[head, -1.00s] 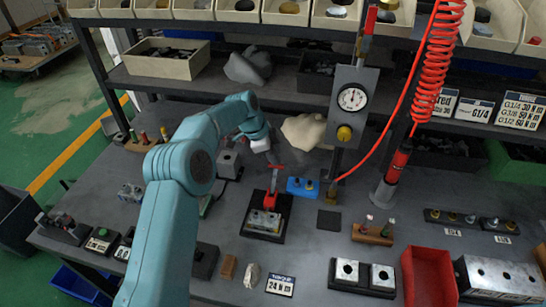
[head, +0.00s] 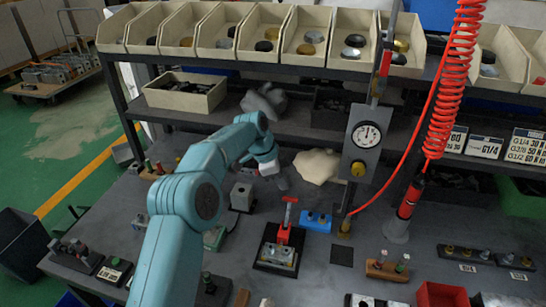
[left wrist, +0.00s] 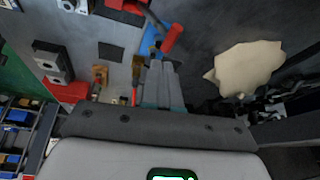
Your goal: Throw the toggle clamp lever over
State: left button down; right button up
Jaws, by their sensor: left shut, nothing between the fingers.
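The toggle clamp (head: 277,254) stands on a black base on the bench, with a metal block at its front. Its red lever (head: 286,218) stands up, with a crossbar handle on top. In the left wrist view the red handle (left wrist: 173,38) lies just beyond the fingertips. My left gripper (head: 282,184) is shut and empty, just behind and above the handle. Its grey fingers also show in the left wrist view (left wrist: 160,75). They look close to the handle; I cannot tell whether they touch. My right gripper is not in view.
A blue block (head: 317,222) sits right of the clamp, and a grey block (head: 242,197) to its left. A beige cloth (head: 316,165) lies behind. A gauge post (head: 362,150) and a red coiled hose (head: 450,85) stand to the right. A dark mat (head: 342,256) lies bare.

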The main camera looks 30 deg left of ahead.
pick_arm(q)
notch_tip(320, 180, up, 6)
jog(key=w+a+p, duration=0.2)
jog(key=a+p, duration=0.1)
jog(key=p, duration=0.3)
jog(key=shift+w+p, duration=0.25)
jog(key=shift+p, duration=0.1)
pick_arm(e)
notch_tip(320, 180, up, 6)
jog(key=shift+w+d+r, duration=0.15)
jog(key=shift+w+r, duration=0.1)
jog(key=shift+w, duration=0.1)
